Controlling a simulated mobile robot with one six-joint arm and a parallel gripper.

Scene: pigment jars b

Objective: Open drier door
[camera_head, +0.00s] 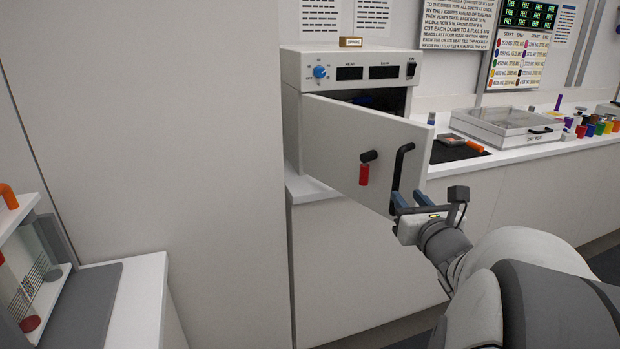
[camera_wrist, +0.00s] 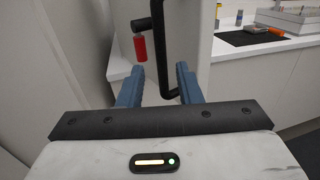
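The drier (camera_head: 345,72) is a white box on the counter with a blue knob and dark displays. Its white door (camera_head: 335,135) stands partly open, swung out toward me, with a dark gap above its top edge. A black bar handle (camera_head: 398,170) is near the door's free edge. A red-gripped latch lever (camera_head: 364,174) hangs down beside it. My gripper (camera_head: 411,198) is at the handle's lower end with its blue fingers apart. In the wrist view the handle (camera_wrist: 161,50) runs down between the fingers, nearer the right one; contact cannot be told.
A tall pale panel (camera_head: 150,120) fills the left. On the counter right of the door are a dark mat (camera_head: 458,152), a clear-lidded box (camera_head: 508,125) and several coloured jars (camera_head: 598,127). A shelf unit (camera_head: 30,270) stands at the lower left.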

